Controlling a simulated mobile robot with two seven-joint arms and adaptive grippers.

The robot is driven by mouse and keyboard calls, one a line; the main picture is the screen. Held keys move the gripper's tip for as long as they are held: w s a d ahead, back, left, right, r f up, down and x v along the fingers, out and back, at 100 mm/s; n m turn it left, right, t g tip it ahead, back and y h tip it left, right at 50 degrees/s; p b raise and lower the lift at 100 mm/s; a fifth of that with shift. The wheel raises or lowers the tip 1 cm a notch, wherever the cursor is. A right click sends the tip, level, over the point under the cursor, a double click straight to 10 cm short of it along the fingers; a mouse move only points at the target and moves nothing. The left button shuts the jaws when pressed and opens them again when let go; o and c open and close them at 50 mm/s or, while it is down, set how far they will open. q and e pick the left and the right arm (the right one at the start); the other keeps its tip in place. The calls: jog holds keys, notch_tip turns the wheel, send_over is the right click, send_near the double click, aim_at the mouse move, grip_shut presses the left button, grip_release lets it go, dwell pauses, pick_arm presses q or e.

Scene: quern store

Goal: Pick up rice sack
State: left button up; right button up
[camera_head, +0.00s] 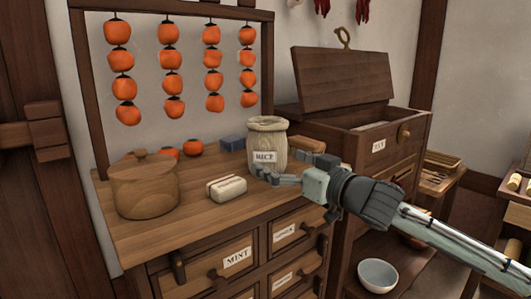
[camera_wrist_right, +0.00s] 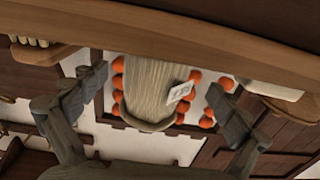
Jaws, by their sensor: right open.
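The rice sack (camera_head: 267,134) is pale, streaked and open-topped, with a white label reading RICE. It stands upright on the wooden cabinet top. My right gripper (camera_head: 276,177) comes in from the right, low at the front of the sack. In the right wrist view the picture is turned over, and the sack (camera_wrist_right: 148,88) shows between the two spread fingers of my right gripper (camera_wrist_right: 158,100). Gaps show there between the fingers and the sack. The fingers hide part of the sack's lower front in the head view. My left gripper is not in view.
A lidded wooden pot (camera_head: 144,188) and a pale bundle (camera_head: 227,188) stand left of the sack. A dark blue box (camera_head: 232,143) and loose persimmons (camera_head: 193,148) lie behind. Persimmons (camera_head: 120,61) hang from a frame. A chest (camera_head: 372,138) with a raised lid stands right.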

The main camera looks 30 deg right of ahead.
jog(key=w, duration=0.3)
jog(key=shift+w+r, duration=0.2)
jog(key=shift+w, duration=0.2)
jog(key=shift+w+f, duration=0.1)
jog(key=shift+w, duration=0.65)
jog(key=shift+c, duration=0.4)
jog(key=c, duration=1.4)
